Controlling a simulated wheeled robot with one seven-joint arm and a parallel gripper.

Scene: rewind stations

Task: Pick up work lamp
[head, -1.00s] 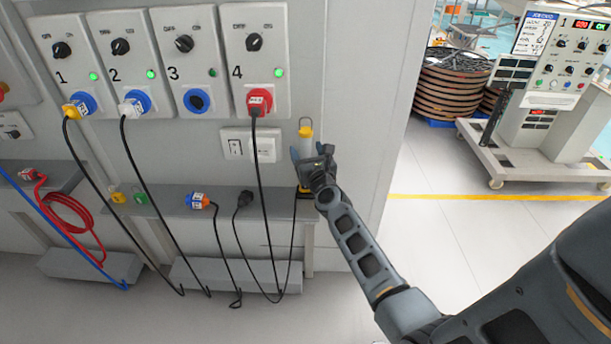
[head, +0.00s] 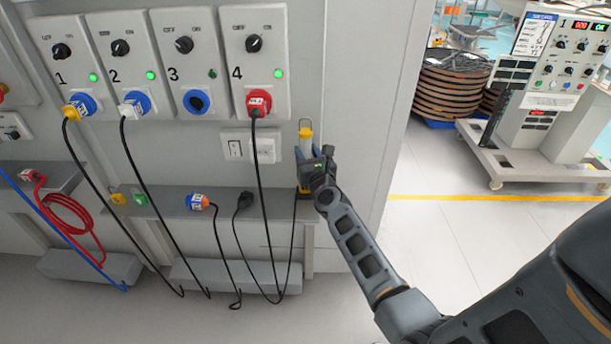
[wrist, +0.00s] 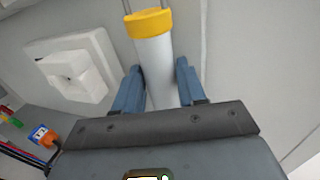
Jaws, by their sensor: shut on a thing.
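The work lamp (head: 305,138) stands upright at the right end of the grey shelf, against the wall panel. It has a white tube, a yellow cap, a wire hook on top and a yellow and black base. My gripper (head: 314,156) is at the tube, with its fingers on either side. In the wrist view the lamp (wrist: 155,60) runs between the two blue fingers of my gripper (wrist: 160,88), which is shut on the tube. The lower tube is hidden by my gripper there.
The grey shelf (head: 170,200) carries an orange-blue plug (head: 198,202) and a black plug (head: 244,199). A black cable (head: 262,190) hangs from the red plug at station 4, left of the lamp. A wall switch (head: 250,147) is close by. Open floor (head: 440,240) lies to the right.

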